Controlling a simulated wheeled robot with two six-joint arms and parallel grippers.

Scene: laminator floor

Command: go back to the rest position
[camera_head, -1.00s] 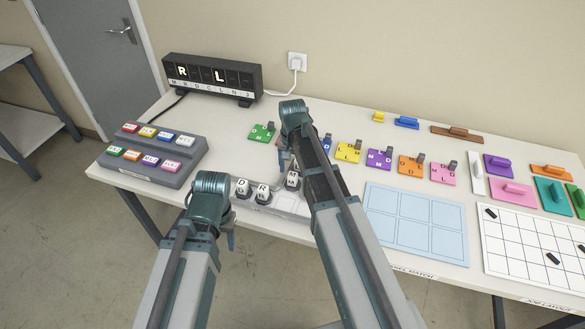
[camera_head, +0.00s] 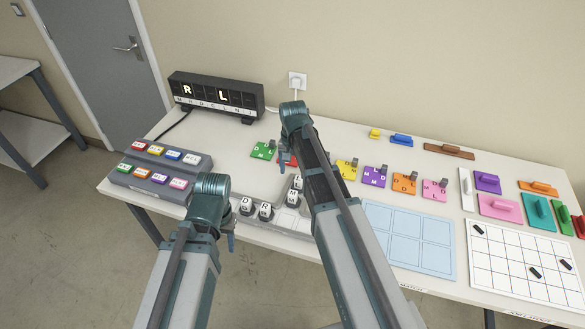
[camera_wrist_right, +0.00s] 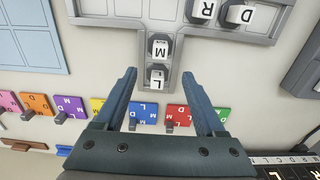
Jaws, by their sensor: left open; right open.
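My left gripper (camera_head: 231,242) hangs from the left arm near the table's front edge, right of the grey button console (camera_head: 117,180); only a small part shows. My right arm reaches over the table, and its link hides most of the right gripper in the head view. In the right wrist view the right gripper (camera_wrist_right: 166,100) is open, its two fingers wide apart with nothing between them gripped. Lettered cubes M (camera_wrist_right: 159,47) and L (camera_wrist_right: 157,78) stand in the grey tray (camera_wrist_right: 118,8) beyond the fingertips. The tray is partly hidden by my arm in the head view.
A black letter display (camera_head: 216,97) showing R and L stands at the back left. Coloured lettered plates, such as the green one (camera_head: 263,150), form a row. A light blue sheet (camera_head: 408,237), a white grid board (camera_head: 524,262) and handled blocks fill the right side.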

